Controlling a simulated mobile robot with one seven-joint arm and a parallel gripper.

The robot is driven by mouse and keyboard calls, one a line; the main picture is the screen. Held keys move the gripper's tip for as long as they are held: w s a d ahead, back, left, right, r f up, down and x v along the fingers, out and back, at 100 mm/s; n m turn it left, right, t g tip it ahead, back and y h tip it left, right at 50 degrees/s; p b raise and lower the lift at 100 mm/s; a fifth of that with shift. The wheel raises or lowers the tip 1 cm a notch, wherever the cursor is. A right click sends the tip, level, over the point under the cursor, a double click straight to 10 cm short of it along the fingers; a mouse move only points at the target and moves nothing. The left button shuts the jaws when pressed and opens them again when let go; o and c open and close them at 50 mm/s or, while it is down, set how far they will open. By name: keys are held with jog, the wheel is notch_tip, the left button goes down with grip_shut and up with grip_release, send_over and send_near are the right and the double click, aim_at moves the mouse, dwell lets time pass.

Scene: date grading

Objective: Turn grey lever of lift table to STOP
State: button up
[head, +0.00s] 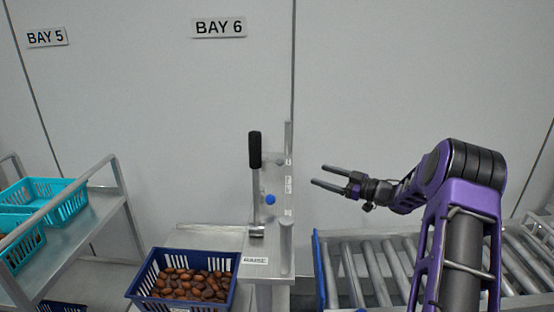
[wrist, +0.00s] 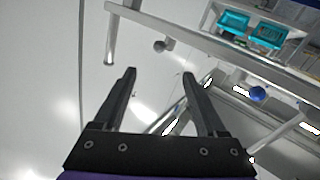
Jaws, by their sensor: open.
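The lever (head: 256,205) of the lift table has a grey stem and a black grip. In the head view it stands upright near the middle, above a "RAISE" label (head: 255,261). Other small labels on the upright plate (head: 289,185) are too small to read. A blue knob (head: 270,199) sits just right of the stem. My gripper (head: 317,175) is open and empty, right of the lever and apart from it, pointing left. In the wrist view the two fingers of my gripper (wrist: 159,75) are spread with nothing between them. A blue knob (wrist: 258,94) shows at the right there.
A dark blue crate (head: 150,268) of dates stands left of the lever's base. A roller conveyor (head: 375,275) lies to the right, under my arm. A grey rack (head: 100,215) with teal baskets (head: 72,203) stands at the far left. The wall behind carries a "BAY 6" sign (head: 219,28).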

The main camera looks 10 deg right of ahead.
aim_at(282, 163)
jog(key=x, duration=1.7)
jog(key=shift+s+a, duration=0.1)
jog(key=shift+s, duration=0.05)
jog(key=shift+c, duration=0.3)
